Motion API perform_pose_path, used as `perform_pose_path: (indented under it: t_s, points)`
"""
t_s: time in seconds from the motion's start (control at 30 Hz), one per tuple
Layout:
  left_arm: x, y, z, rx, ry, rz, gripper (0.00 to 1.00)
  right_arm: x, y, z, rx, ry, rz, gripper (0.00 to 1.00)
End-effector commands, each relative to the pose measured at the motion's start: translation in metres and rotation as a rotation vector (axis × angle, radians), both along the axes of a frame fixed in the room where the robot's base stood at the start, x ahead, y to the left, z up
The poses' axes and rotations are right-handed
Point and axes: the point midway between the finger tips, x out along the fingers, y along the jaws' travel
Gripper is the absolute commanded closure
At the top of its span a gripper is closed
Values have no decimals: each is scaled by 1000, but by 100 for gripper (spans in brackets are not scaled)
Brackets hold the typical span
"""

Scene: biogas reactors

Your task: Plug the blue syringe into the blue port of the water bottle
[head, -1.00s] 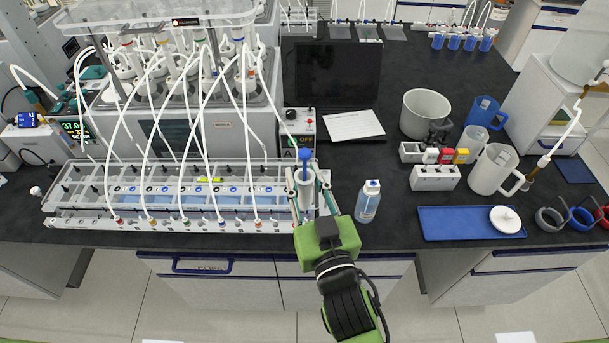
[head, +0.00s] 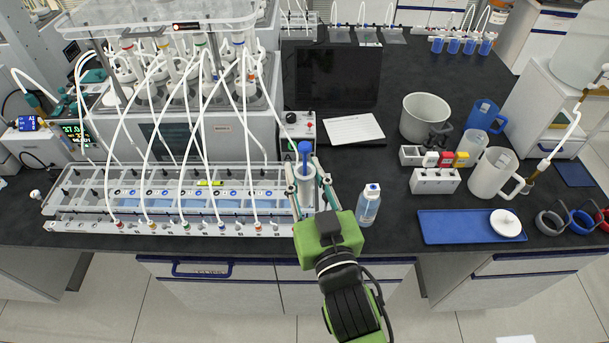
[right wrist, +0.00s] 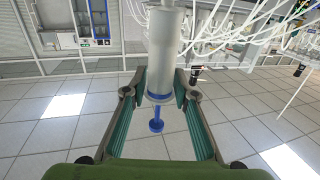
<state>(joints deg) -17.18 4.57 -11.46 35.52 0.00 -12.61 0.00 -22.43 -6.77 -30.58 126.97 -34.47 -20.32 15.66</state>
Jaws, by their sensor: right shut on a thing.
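My right gripper (head: 305,184) is shut on the blue syringe (head: 304,168), which has a clear-white barrel and a blue plunger. In the head view it is held upright at the right end of the rack, plunger end up; whether it touches the rack I cannot tell. The water bottle (head: 368,205), clear with a blue-marked white top, stands on the bench just right of the gripper. My left gripper is not in view.
A long rack (head: 170,200) with several white tubes lies left of the gripper. Bench around the bottle is clear.

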Motion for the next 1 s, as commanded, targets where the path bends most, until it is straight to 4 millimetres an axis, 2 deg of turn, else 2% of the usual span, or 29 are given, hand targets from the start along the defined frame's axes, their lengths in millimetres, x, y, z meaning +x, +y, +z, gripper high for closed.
perform_pose_path:
  t_s: [0.47, 0.57, 0.67, 0.77, 0.83, 1.0]
  points:
    - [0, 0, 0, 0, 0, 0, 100, 0, 0, 5, 0, -1, 1, 96]
    - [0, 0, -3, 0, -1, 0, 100, 2, -2, 0, -2, -1, 5, 96]
    - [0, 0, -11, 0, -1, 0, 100, 10, -11, -15, -8, 0, 18, 96]
    - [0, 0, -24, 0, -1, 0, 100, 27, -30, -36, -19, 2, 34, 96]
    - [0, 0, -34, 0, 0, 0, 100, 43, -51, -50, -23, 4, 41, 96]
    - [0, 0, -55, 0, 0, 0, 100, 87, -111, -63, -23, 6, 35, 96]
